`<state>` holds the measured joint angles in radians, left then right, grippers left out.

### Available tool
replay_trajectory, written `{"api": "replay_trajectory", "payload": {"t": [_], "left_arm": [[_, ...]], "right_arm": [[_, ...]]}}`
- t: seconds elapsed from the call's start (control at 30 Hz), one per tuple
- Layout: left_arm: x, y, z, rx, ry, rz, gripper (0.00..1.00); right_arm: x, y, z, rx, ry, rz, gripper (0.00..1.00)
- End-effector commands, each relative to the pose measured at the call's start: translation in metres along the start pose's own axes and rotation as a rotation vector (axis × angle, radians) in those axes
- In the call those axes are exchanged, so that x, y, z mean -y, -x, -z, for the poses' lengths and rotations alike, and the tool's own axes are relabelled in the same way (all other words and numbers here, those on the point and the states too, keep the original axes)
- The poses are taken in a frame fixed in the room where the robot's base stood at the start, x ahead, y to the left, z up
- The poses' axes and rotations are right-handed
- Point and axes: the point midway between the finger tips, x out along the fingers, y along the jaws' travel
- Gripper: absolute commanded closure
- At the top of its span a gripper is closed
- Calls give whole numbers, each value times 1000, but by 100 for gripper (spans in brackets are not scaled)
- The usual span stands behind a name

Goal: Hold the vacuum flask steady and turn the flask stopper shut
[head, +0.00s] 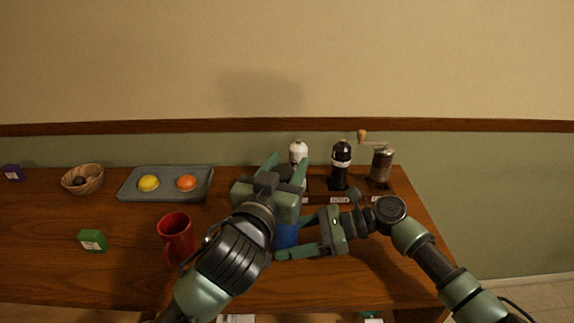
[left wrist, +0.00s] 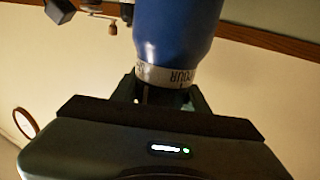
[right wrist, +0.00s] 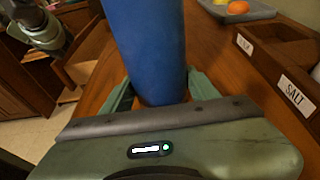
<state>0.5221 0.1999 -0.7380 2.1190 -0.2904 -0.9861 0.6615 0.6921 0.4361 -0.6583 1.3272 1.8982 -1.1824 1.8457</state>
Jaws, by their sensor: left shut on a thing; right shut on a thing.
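The blue vacuum flask (head: 286,236) stands upright near the middle of the counter, partly hidden by my left arm. My right gripper (head: 294,238) is shut around its body from the right; the right wrist view shows the blue body (right wrist: 147,45) between the fingers. My left gripper (head: 286,170) is above, shut at the flask's top. In the left wrist view, the flask body (left wrist: 178,30) ends in a pale collar (left wrist: 165,75) with upside-down lettering that seems to read POUR. The flask stopper is hidden between the left fingers, so its turn cannot be seen.
A red mug (head: 175,238) stands left of my left arm. A grey tray (head: 167,171) holds a yellow and an orange fruit. A wooden bowl (head: 82,179) and a green box (head: 93,241) are farther left. A white mill (head: 298,151), a black mill (head: 341,165) and a grinder (head: 382,164) stand behind.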

Motion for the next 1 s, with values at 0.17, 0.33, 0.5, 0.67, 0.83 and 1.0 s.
{"api": "replay_trajectory", "payload": {"t": [0.17, 0.33, 0.5, 0.67, 0.83, 1.0], "left_arm": [[2, 0, 0, 1, -3, 4, 36], [1, 0, 0, 0, -2, 2, 34], [1, 0, 1, -1, -2, 1, 34], [1, 0, 19, -6, 1, 1, 34], [0, 0, 53, -6, 1, 0, 34], [1, 0, 82, -4, -1, 1, 34]], "right_arm": [[0, 1, 1, -1, 0, 0, 63], [0, 1, 1, -1, -1, 0, 63], [0, 1, 0, -1, -1, 1, 63], [0, 1, 0, 0, -1, 1, 63], [0, 1, 0, 0, -1, 1, 63], [0, 1, 0, 0, -1, 1, 63]]}}
